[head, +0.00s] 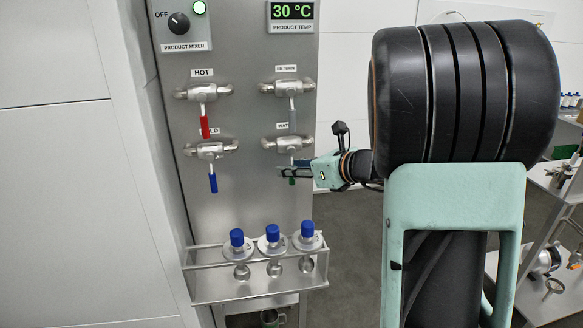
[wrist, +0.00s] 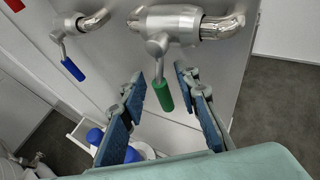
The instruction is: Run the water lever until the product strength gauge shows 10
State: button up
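The water valve (head: 288,144), its label partly covered, is the lower right of several valves on the steel panel. Its lever with a green grip (wrist: 164,96) hangs down in the wrist view; only the grip's tip shows below my fingers in the head view. My gripper (head: 292,169) is at this lever. In the wrist view my gripper (wrist: 160,76) is open, with one blue-padded finger on each side of the green grip and gaps on both sides. No product strength gauge is in view; the display (head: 292,12) reads 30 °C and is labelled PRODUCT TEMP.
The hot valve's red lever (head: 204,126) and the cold valve's blue lever (head: 213,183) hang down at left. The return valve (head: 288,88) is just above. A rack (head: 256,290) with blue-capped bottles sits below. The mixer knob (head: 179,23) is at upper left.

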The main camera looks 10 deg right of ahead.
jog(key=shift+w, duration=0.1)
jog(key=shift+c, duration=0.6)
grip_shut()
jog(key=shift+a+f+b, duration=0.1)
jog(key=shift+f+b, duration=0.1)
jog(key=shift+b, duration=0.2)
jog(key=shift+a+f+m+y+b, duration=0.15)
jog(key=shift+m+y+b, duration=0.25)
jog(key=shift+b, duration=0.3)
jog(key=shift+a+r+m+t+y+b, duration=0.4)
jog(key=shift+m+t+y+b, duration=0.35)
jog(key=shift+m+b, duration=0.4)
jog(key=shift+a+r+m+t+y+b, duration=0.25)
jog(key=shift+a+m+t+y+b, duration=0.4)
jog(key=shift+m+b, duration=0.45)
jog(key=shift+a+r+m+t+y+b, duration=0.35)
jog(key=shift+m+t+y+b, duration=0.4)
jog(key=shift+m+b, duration=0.4)
